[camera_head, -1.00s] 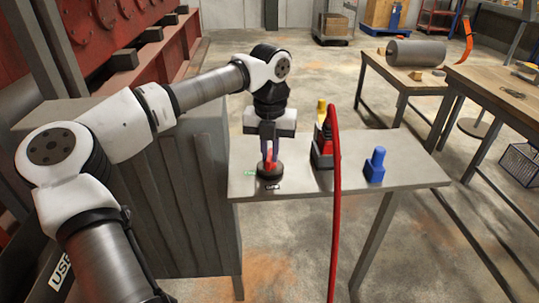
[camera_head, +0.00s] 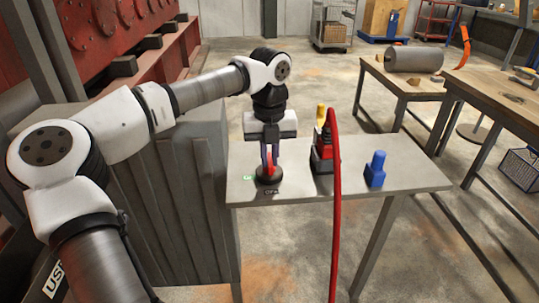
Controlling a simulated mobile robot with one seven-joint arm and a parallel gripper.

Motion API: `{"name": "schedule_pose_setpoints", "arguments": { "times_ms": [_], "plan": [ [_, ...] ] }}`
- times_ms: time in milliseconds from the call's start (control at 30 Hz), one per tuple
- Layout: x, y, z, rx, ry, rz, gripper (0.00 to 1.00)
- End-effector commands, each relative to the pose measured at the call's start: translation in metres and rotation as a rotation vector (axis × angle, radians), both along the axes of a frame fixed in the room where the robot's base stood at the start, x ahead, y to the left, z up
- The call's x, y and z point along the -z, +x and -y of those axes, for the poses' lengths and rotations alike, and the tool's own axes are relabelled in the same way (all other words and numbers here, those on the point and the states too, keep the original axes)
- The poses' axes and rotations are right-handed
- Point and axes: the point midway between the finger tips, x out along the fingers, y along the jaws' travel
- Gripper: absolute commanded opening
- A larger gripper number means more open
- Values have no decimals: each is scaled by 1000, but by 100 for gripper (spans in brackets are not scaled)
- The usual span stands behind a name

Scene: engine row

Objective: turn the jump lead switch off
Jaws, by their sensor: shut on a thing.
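The jump lead switch (camera_head: 268,179) is a dark round base with a red handle, standing on the left part of a grey metal table (camera_head: 413,181). A small green label lies to its left and a dark label in front of it. My gripper (camera_head: 269,163) points down from above and is shut on the red handle. The fingers partly hide the handle, so its exact angle is hard to tell.
A red and black device (camera_head: 322,150) with a thick red cable (camera_head: 336,230) stands right of the switch. A blue object (camera_head: 375,168) stands farther right. A ribbed grey cabinet (camera_head: 170,190) is close on the left.

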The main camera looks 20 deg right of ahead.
Motion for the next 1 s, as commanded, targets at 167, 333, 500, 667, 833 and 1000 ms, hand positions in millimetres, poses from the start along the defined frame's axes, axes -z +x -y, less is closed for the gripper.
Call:
{"name": "schedule_pose_setpoints", "arguments": {
  "times_ms": [167,333,500,667,833,1000],
  "plan": [
    [0,0,0,-1,0,-1,28],
    [0,0,0,0,0,0,33],
    [-1,0,0,0,0,0,33],
    [-17,1,0,0,-1,4,33],
    [-54,0,1,-1,-1,4,33],
    [-94,0,1,-1,-1,3,33]
  ]
}}
